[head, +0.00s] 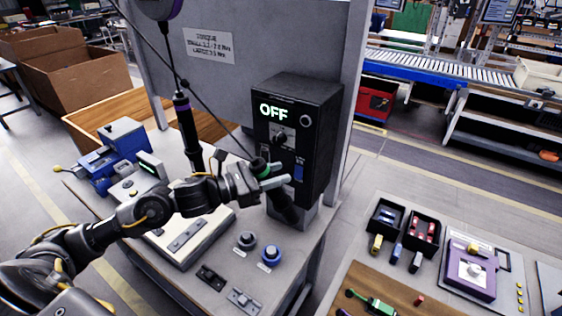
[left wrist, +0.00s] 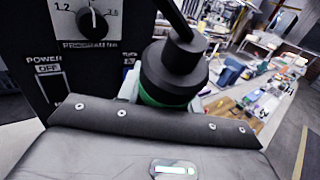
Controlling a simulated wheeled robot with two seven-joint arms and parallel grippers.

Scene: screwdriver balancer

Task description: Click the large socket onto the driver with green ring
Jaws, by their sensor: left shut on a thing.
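The driver with the green ring (head: 284,207) hangs on a cable, tilted, in front of the black control box. My left gripper (head: 268,178) is shut on it just below the green ring. In the left wrist view, the driver's black top and green ring (left wrist: 163,97) rise beyond my gripper's palm; the fingertips and lower driver are hidden there. A grey round piece (head: 246,240) and a blue round piece (head: 270,254) stand on the bench below; I cannot tell which is the large socket. My right gripper is not in view.
A purple-ringed driver (head: 186,125) hangs to the left. The control box (head: 307,120) reads OFF and stands close behind my gripper. A blue vise-like device (head: 118,150) sits at the bench's left. Another table with black bins (head: 386,216) is at the right.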

